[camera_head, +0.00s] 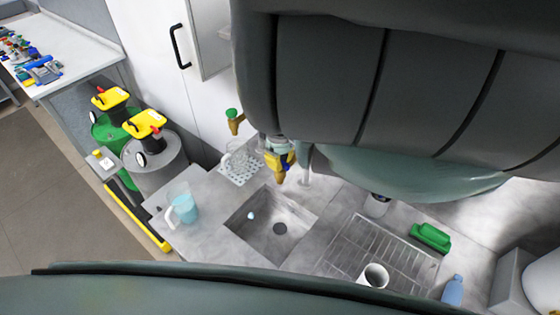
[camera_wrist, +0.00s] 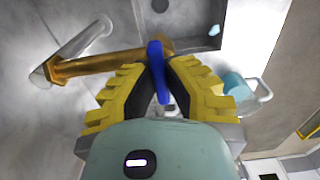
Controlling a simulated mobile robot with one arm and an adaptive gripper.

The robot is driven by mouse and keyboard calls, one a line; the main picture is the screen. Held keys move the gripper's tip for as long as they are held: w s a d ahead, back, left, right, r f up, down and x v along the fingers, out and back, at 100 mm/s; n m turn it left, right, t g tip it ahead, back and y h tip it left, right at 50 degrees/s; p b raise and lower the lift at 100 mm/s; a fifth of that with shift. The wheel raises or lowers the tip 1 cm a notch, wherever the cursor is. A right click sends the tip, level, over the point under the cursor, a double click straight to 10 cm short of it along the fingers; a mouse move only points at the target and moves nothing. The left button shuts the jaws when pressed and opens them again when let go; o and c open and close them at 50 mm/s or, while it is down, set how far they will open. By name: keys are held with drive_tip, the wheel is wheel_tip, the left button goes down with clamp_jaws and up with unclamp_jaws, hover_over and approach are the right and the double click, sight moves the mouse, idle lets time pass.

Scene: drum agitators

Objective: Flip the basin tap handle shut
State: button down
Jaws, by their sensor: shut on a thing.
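The basin tap has a brass body (camera_wrist: 100,63) with a grey spout (camera_wrist: 82,42) and a blue handle (camera_wrist: 157,58), seen close up in the wrist view. My gripper (camera_wrist: 159,74) has its yellow ridged fingers closed on either side of the blue handle, and the handle sticks out between the tips. In the head view, yellow, brass and blue parts are crowded together behind the basin (camera_head: 262,238), partly under my arm. They are too small there to separate tap from fingers.
A second tap with a green handle (camera_head: 232,114) stands to the left. A light-blue jug (camera_head: 184,208) stands left of the basin. A wire drying rack (camera_head: 345,250), a glass (camera_head: 376,274) and a green object (camera_head: 430,237) are on the right. Drums with yellow tops (camera_head: 155,155) stand beyond the counter.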

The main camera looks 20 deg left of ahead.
drive_tip(key=c, duration=1)
unclamp_jaws()
drive_tip(key=shift+r, duration=3.75)
